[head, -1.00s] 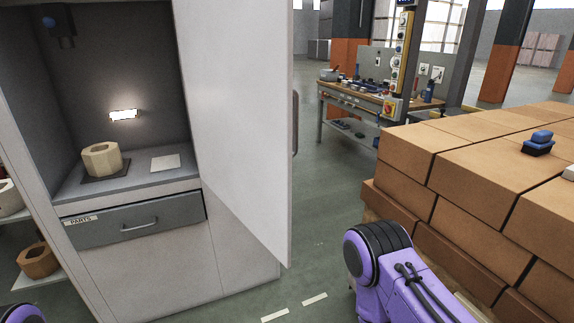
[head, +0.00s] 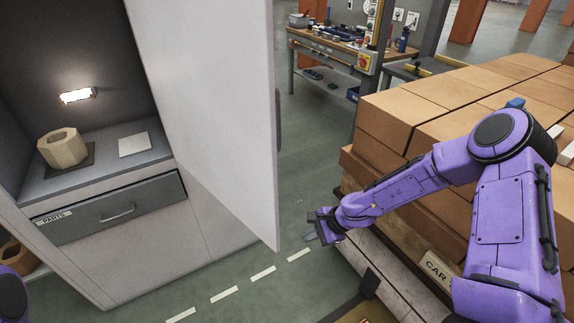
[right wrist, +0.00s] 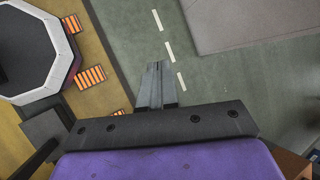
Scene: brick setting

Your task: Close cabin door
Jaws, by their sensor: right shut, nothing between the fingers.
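The cabin door (head: 215,110) is a tall pale panel that stands open, swung out from the cabin (head: 150,240) on the left. Its dark handle (head: 279,120) shows at the door's right edge. My right gripper (head: 312,237) is just right of the door's lower corner, low over the floor, apart from the handle. In the right wrist view its fingers (right wrist: 157,85) are together and empty. A pale panel surface (right wrist: 245,20), perhaps the door, shows at the top right there. Only a bit of my left arm shows at the lower left in the head view; its gripper is out of view.
Inside the cabin are a hexagonal block (head: 62,148), a white card (head: 134,145) and a grey drawer (head: 110,207). A workbench (head: 335,50) is behind. Green floor (head: 305,190) lies between door and bricks.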

